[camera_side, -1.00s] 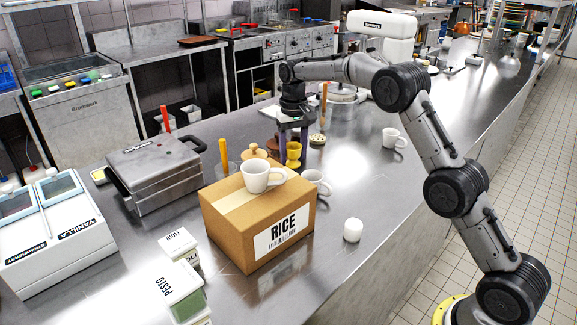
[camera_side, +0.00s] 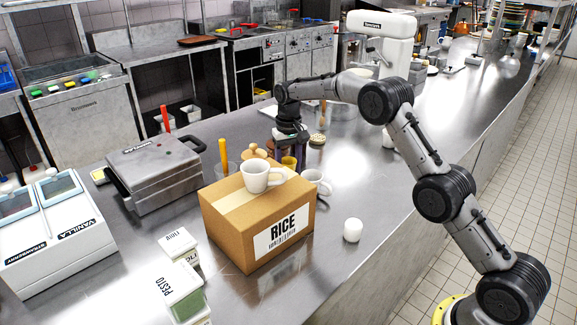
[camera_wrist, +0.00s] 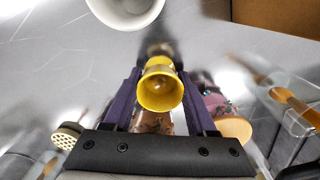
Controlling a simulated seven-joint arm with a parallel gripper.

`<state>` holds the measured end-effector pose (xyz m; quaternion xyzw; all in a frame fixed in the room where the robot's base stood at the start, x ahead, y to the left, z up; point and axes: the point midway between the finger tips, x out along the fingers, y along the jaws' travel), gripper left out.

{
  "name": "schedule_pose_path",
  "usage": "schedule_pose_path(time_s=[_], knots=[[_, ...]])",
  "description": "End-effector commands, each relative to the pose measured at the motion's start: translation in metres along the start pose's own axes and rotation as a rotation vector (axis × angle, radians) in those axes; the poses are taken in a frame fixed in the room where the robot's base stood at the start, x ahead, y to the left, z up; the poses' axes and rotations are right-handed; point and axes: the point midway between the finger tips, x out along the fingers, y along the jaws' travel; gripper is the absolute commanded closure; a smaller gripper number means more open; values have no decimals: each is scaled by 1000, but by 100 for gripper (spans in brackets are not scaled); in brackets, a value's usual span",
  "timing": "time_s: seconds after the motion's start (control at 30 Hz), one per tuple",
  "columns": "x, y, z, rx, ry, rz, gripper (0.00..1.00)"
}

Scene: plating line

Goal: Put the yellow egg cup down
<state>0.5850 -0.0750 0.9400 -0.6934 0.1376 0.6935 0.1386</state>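The yellow egg cup (camera_wrist: 160,91) sits between the purple fingers of my gripper (camera_wrist: 160,78) in the wrist view, its open mouth facing the camera. The fingers close on its sides. In the side view my gripper (camera_side: 290,156) is low over the counter, behind the rice box. Part of the egg cup (camera_side: 289,162) shows under my wrist there; its lower part is hidden by the box and a mug. I cannot tell whether its base touches the counter.
The cardboard rice box (camera_side: 228,222) carries a white mug (camera_side: 256,180). Another white mug (camera_side: 317,184) stands behind the box, close to the egg cup. Wooden-topped items (camera_side: 256,152) are to its left, and a round perforated item (camera_side: 317,139) to its right.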

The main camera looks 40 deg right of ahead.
Motion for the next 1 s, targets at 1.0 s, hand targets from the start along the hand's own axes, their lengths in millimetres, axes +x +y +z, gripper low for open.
schedule_pose_path(time_s=[1.0], knots=[[-90, 0, -1, 0, 4, -1, 13]])
